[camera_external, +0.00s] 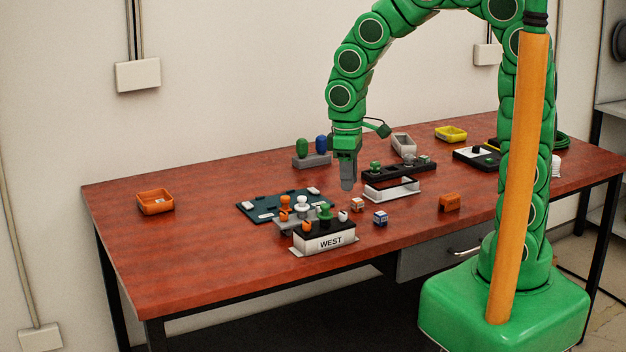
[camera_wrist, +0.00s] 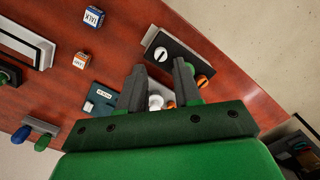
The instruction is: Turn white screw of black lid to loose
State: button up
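The black lid (camera_external: 334,227) covers a white box labelled WEST (camera_external: 330,241) near the table's front edge. The white screw (camera_external: 342,216) is on the lid's right end, an orange screw (camera_external: 306,226) on its left end, and a green knob stands between them. In the wrist view the black lid (camera_wrist: 183,52) lies beyond the fingers, with its slotted white screw (camera_wrist: 160,54) at the upper left. My gripper (camera_external: 347,187) hangs above the table, behind and above the lid, apart from the screw. In the wrist view my gripper's (camera_wrist: 158,76) fingers are spread and hold nothing.
A grey stand with orange and white knobs (camera_external: 302,202) sits directly behind the box. The table's left side is mostly clear.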

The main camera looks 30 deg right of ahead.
aim_at(343, 212)
jog(key=m, duration=0.9)
jog(key=shift+w+f, duration=0.1)
jog(key=shift+w, duration=0.05)
jog(key=m, duration=0.3)
jog(key=shift+w+a+f, duration=0.25)
jog(key=shift+w+a, duration=0.1)
jog(key=shift+w, duration=0.05)
jog(key=shift+f, duration=3.85)
grip_shut()
